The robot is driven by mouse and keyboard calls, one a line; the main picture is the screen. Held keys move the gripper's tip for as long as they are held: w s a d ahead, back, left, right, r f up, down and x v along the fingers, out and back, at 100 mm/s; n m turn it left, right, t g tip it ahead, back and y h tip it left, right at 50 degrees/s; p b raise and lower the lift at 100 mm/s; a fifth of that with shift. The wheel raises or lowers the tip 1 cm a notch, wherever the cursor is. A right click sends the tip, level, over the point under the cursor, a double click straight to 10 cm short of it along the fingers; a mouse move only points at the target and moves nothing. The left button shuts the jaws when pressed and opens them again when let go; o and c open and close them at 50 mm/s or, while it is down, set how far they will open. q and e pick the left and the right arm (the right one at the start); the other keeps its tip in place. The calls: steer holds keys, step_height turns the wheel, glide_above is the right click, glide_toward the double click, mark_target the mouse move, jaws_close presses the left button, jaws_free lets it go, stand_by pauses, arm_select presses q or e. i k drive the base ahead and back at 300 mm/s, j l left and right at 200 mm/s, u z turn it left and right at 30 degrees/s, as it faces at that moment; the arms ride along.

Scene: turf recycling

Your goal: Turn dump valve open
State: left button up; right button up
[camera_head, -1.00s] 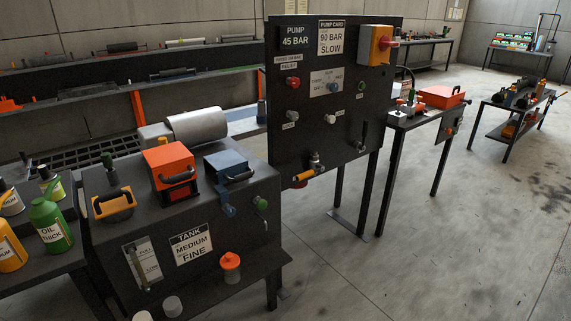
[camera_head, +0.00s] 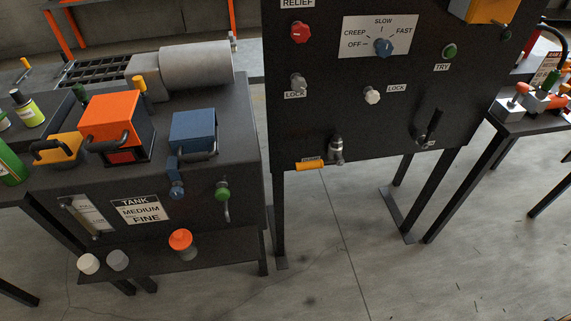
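A valve with a metal body (camera_head: 336,150) sits at the lower edge of the dark upright panel (camera_head: 300,125). Its yellow-orange lever handle (camera_head: 309,165) points left, roughly level. A small label just above the handle is too small to read surely, so I cannot confirm it is the dump valve. A black lever (camera_head: 434,124) is on the panel to its right, tilted up, beside another small label. Neither of my grippers is in view, and nothing touches the valve.
Floor (camera_head: 340,240) below the panel is clear between table legs.

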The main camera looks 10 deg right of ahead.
mark_target(339, 161)
steer(key=i+l, duration=0.1)
steer(key=l, duration=0.3)
steer(key=i+l, duration=0.1)
steer(key=l, duration=0.35)
steer(key=i+l, duration=0.1)
steer(key=l, duration=0.3)
